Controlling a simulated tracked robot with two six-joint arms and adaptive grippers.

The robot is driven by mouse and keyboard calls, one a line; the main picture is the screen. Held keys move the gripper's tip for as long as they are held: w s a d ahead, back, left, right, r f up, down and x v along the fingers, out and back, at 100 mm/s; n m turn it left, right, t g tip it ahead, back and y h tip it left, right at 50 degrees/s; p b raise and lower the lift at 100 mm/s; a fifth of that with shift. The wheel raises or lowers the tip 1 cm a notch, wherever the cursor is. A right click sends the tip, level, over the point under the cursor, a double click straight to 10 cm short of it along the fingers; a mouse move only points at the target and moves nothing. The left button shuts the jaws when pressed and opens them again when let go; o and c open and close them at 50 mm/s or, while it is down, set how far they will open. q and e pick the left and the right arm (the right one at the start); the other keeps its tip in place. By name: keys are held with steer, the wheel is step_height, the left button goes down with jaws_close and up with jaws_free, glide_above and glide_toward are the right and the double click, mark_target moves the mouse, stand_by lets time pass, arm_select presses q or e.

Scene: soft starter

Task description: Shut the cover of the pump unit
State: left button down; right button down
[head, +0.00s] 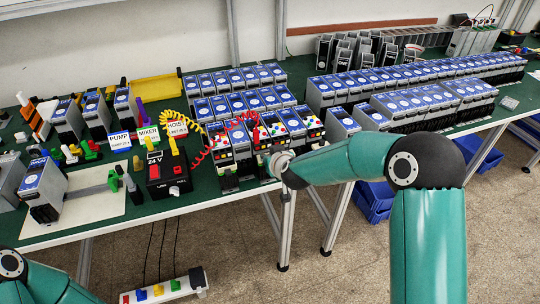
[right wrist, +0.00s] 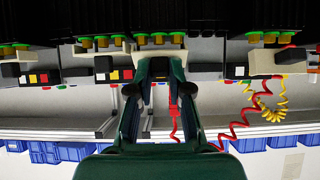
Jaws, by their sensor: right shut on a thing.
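A front row of soft starter units (head: 220,145) with coloured buttons stands along the table's front edge in the head view. A blue sign reading PUMP (head: 120,141) stands at the left, beside signs for mixer and hoist. I cannot tell which unit is the pump unit. My right gripper (head: 268,158) is at the front of a unit in this row. In the right wrist view my right gripper (right wrist: 159,68) is shut on a light part at a unit's front, seemingly a cover, mostly hidden between the fingers. My left arm shows at the bottom left; its gripper is out of frame.
A black 24 V box (head: 168,176) stands left of the row, with red (head: 212,142) and yellow coiled leads reaching the units. Many other units (head: 415,75) fill the table behind. A white board (head: 85,205) lies left.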

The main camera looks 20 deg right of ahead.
steer(key=shift+w+r, duration=0.1)
steer(key=c, duration=1.1)
jaws_free()
steer(key=shift+w, duration=0.1)
steer(key=shift+s, duration=0.2)
steer(key=v, duration=1.1)
steer(key=shift+s, duration=0.35)
